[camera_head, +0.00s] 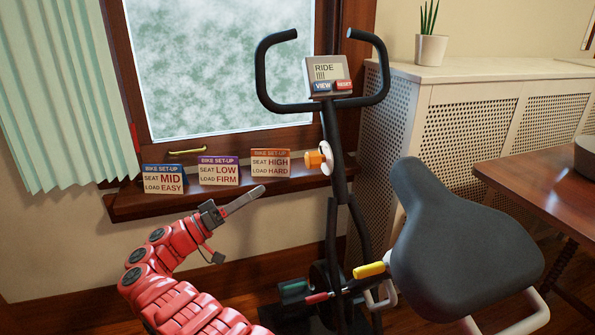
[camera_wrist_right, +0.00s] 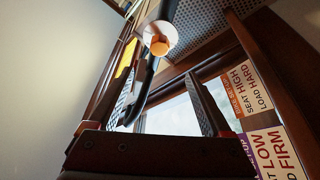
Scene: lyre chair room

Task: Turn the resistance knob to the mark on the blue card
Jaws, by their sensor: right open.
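The orange resistance knob (camera_head: 314,159) sits on a white disc on the exercise bike's front post. Its round face (camera_wrist_right: 159,46) shows at the top of the right wrist view. The blue-headed card (camera_head: 163,178) stands leftmost on the window sill and reads SEAT MID, LOAD EASY. My right gripper (camera_head: 243,200) is left of and below the knob, in front of the sill, not touching the knob. In the wrist view its fingers (camera_wrist_right: 168,100) are spread and empty. The knob's pointer and scale marks cannot be made out. My left gripper is not in view.
A purple-headed card (camera_head: 218,171) and an orange-headed card (camera_head: 270,164) stand on the sill (camera_head: 207,197). The bike's handlebar display (camera_head: 328,77) is above the knob. A yellow knob (camera_head: 369,270) and the dark saddle (camera_head: 460,235) are lower right. A wooden table (camera_head: 530,175) is at right.

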